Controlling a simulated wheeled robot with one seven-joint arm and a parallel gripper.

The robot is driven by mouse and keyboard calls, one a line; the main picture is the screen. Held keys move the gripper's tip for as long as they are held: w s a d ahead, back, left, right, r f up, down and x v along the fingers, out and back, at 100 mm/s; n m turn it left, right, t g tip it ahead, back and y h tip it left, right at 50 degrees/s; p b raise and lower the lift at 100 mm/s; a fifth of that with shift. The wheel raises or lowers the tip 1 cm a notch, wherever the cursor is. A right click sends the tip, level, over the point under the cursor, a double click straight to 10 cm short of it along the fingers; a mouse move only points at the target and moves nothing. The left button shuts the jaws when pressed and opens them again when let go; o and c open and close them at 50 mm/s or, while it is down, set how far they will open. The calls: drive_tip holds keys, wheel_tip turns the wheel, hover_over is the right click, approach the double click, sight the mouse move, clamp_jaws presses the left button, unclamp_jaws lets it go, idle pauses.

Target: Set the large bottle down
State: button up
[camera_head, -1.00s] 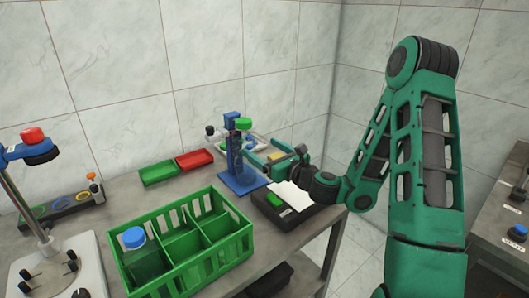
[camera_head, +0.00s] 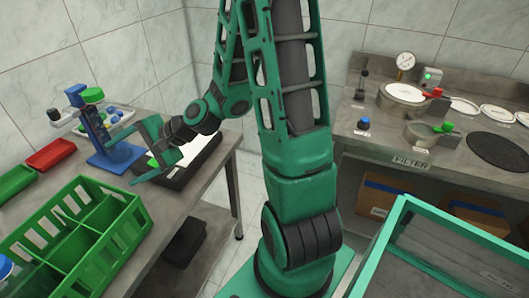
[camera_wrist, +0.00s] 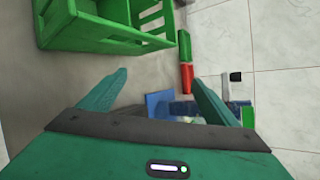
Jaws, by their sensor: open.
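My gripper (camera_head: 140,156) is open and empty just right of the stand, apart from the bottle. In the wrist view, its spread fingers (camera_wrist: 160,77) have nothing between them, and the blue base (camera_wrist: 158,105) shows beyond. A blue-capped bottle (camera_head: 5,267) is in the green crate, mostly cut off by the left picture edge.
The green divided crate (camera_head: 120,230) stands on the bench in front of the stand. Red (camera_head: 51,155) and green (camera_head: 14,181) trays lie at the left. A black device (camera_head: 185,165) sits behind my gripper. Another bench (camera_head: 380,125) with round plates stands at the right.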

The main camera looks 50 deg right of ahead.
drive_tip(key=s+d+f+n+g+h, duration=0.2)
drive_tip(key=s+d+n+g+h, duration=0.4)
drive_tip(key=s+d, duration=0.6)
drive_tip(key=s+d+r+n+g+h, duration=0.1)
drive_tip(key=s+d+r, duration=0.2)
drive_tip(key=s, duration=0.6)
drive_tip(key=s+d+r+n+g+h, duration=0.1)
drive_tip(key=s+d+r, duration=0.3)
drive_tip(key=s, duration=0.6)
drive_tip(key=d+g, duration=0.1)
drive_tip(key=d, duration=0.1)
drive_tip(key=shift+d, duration=0.4)
drive_tip(key=shift+w+f, duration=0.3)
drive_tip(key=shift+w, duration=0.35)
